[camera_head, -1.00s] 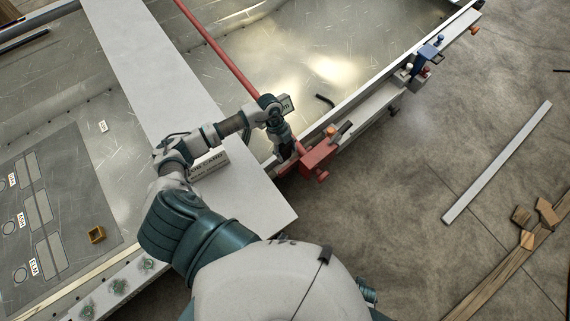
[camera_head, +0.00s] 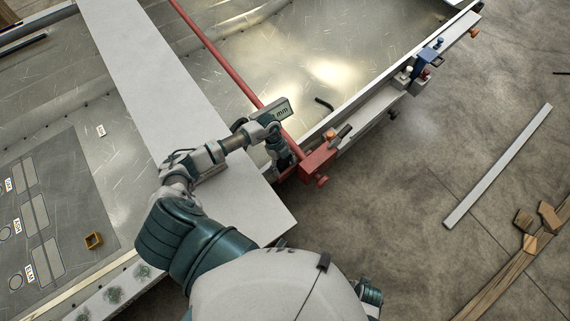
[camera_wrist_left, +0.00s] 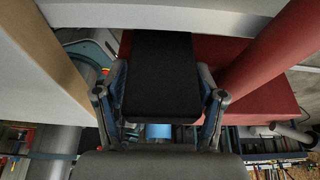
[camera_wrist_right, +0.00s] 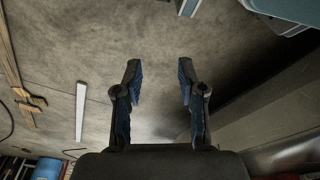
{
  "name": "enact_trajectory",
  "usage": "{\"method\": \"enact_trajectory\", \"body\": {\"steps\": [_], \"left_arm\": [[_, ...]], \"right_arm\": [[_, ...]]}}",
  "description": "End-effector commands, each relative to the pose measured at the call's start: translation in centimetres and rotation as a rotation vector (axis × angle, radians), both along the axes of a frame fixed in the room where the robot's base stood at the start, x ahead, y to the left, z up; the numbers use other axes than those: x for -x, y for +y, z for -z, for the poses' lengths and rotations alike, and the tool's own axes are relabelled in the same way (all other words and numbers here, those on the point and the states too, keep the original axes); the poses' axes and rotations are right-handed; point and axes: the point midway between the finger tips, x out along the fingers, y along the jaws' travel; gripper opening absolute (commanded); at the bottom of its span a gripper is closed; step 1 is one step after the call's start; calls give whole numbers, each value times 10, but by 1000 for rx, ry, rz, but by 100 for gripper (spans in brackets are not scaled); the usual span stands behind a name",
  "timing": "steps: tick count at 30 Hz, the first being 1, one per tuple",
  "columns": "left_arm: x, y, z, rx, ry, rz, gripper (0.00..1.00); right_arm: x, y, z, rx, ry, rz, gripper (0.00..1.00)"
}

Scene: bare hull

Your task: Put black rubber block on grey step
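A black rubber block (camera_wrist_left: 161,75) sits between the two fingers of my left gripper (camera_wrist_left: 161,105) in the left wrist view, with both fingers against its sides. In the head view my left gripper (camera_head: 284,160) points down beside the red clamp (camera_head: 318,163), and the block cannot be made out there. A long light-grey board (camera_head: 160,75) runs under my left arm; I cannot tell whether it is the grey step. My right gripper (camera_wrist_right: 158,75) is open and empty over the floor in the right wrist view.
A red pole (camera_head: 217,57) runs back from the clamp. A metal rail (camera_head: 375,92) with a blue clamp (camera_head: 420,64) edges the bare metal hull (camera_head: 330,45). A pale strip (camera_head: 498,165) and wood pieces (camera_head: 530,225) lie on the floor.

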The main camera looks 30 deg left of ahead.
Motion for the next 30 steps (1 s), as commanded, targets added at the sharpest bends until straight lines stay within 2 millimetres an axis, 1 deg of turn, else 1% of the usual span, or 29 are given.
{"method": "enact_trajectory", "body": {"steps": [9,13,14,17,21,24,27,30], "left_arm": [[0,0,-1,-1,0,0,84],[-1,1,-9,-4,-1,-1,84],[-2,3,-13,-5,-1,-1,84],[-4,9,-31,-6,-4,-1,84],[-7,21,-62,-5,-5,0,84],[-9,30,-81,-3,-4,0,84],[-11,36,-97,-3,-1,-1,84],[-12,40,-107,-2,0,-1,84]], "right_arm": [[0,1,0,-2,0,0,40],[0,2,-1,-4,-3,-1,40],[0,1,-1,-4,-4,-1,40],[8,-2,13,-2,10,-2,40],[14,-3,23,0,12,-3,40],[17,-2,28,1,13,-4,40],[20,-2,33,1,15,-4,40],[22,-3,36,2,16,-5,40]]}}
